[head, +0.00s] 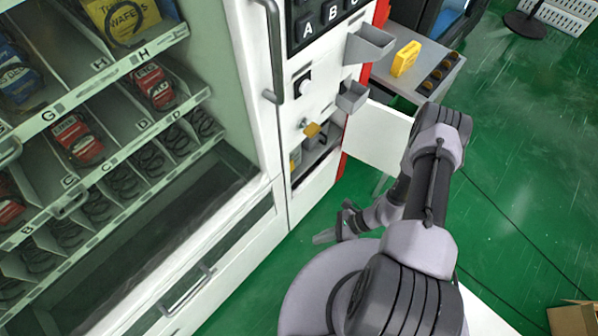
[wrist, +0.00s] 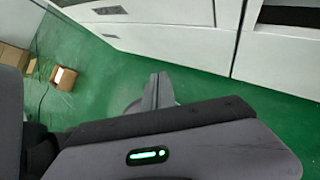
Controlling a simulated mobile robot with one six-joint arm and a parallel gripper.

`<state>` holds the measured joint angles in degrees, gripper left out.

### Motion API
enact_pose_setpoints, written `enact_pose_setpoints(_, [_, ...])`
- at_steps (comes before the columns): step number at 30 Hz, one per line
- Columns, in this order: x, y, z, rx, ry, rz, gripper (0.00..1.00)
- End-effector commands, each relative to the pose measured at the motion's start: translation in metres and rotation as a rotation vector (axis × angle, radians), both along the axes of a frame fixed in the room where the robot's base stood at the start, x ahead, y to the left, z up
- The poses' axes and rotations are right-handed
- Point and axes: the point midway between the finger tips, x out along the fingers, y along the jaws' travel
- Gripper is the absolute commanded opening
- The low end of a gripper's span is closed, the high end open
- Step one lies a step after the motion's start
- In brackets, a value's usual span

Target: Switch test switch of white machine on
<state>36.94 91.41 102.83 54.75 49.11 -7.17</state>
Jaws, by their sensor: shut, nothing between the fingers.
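The white machine (head: 245,80) fills the left and middle of the head view. Its right-hand panel carries a black knob or switch (head: 302,85), a small round metal lock (head: 304,123) and a yellow tag (head: 312,130). Below is an open compartment (head: 318,155) with its white door (head: 378,136) swung out right. I cannot tell which part is the test switch. My gripper (head: 326,237) is shut and empty, low in front of the panel and apart from it. In the wrist view my gripper (wrist: 158,88) points toward the white lower front of the machine (wrist: 190,25).
Cardboard boxes (wrist: 62,77) lie on the green floor. Cables cross the floor on the right. Floor before the panel is clear.

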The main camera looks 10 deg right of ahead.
Motion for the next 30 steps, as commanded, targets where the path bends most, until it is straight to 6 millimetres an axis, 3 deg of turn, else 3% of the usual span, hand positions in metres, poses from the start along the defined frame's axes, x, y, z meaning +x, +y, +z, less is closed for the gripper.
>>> enact_pose_setpoints(1, [0.033, 0.005, 0.008, 0.070, -0.075, -0.147, 0.00])
enact_pose_setpoints(3, [0.079, -0.005, 0.017, 0.120, -0.201, -0.338, 0.00])
enact_pose_setpoints(6, [0.122, -0.030, 0.024, 0.125, -0.342, -0.530, 0.00])
enact_pose_setpoints(8, [0.137, -0.044, 0.027, 0.117, -0.397, -0.601, 0.00])
enact_pose_setpoints(12, [0.150, -0.058, 0.030, 0.101, -0.452, -0.669, 0.00])
enact_pose_setpoints(20, [0.150, -0.058, 0.029, 0.101, -0.453, -0.669, 0.00])
enact_pose_setpoints(25, [0.162, -0.048, 0.020, 0.102, -0.451, -0.664, 0.00])
enact_pose_setpoints(30, [0.189, -0.027, 0.004, 0.104, -0.452, -0.662, 0.00])
